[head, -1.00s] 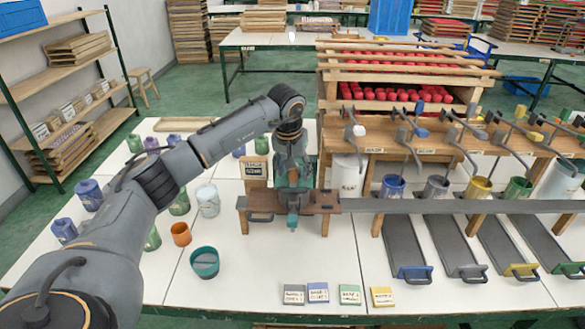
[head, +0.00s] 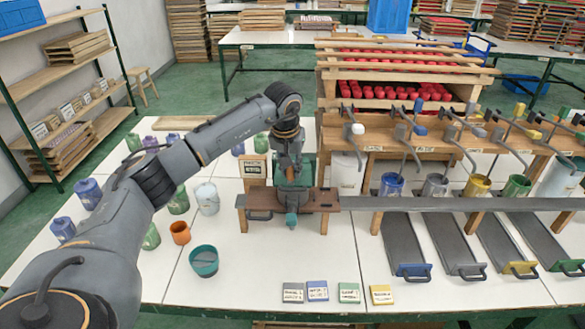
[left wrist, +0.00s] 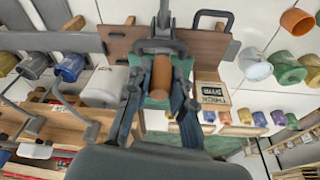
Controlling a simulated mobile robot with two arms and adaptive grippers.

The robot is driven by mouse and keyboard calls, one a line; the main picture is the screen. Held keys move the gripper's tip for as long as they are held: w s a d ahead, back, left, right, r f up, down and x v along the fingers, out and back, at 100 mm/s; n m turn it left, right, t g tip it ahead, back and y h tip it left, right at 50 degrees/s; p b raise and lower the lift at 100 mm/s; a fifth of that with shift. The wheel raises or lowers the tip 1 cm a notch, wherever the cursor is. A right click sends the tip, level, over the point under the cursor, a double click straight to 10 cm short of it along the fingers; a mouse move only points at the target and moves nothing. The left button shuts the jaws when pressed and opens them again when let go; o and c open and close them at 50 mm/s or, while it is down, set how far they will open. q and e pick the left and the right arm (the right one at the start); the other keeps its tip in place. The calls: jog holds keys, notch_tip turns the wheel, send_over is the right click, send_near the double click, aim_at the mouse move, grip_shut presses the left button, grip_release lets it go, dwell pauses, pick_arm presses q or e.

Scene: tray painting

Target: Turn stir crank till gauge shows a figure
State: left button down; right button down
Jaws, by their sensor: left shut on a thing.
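The stir stand is a brown wooden bench (head: 326,201) with a green pot (head: 307,167) and a teal spout below its front. An upright orange-brown crank knob (head: 290,174) stands over it; it also shows in the left wrist view (left wrist: 161,76). My left gripper (head: 289,166) is shut on this knob, with its fingers on either side of it in the left wrist view (left wrist: 158,92). The gauge board (head: 255,168) stands just left of the pot; in the left wrist view its dark face (left wrist: 213,97) carries lettering too small to read surely. My right gripper is not in view.
A long grey rail (head: 440,204) runs right from the stand, past several paint cups and sloping chutes. A teal bowl (head: 204,262) and an orange cup (head: 180,233) stand front left. Coloured label blocks (head: 317,291) lie near the front edge. The table between is clear.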

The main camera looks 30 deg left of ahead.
pick_arm(q)
jog(key=shift+s+a, duration=0.2)
jog(key=shift+a, duration=0.25)
jog(key=shift+s+a, duration=0.2)
jog(key=shift+a, duration=0.25)
jog(key=w+a, duration=0.1)
jog(key=a, duration=0.7)
jog(key=shift+w+a, duration=0.15)
jog(key=shift+w, duration=0.25)
jog(key=shift+f, duration=0.1)
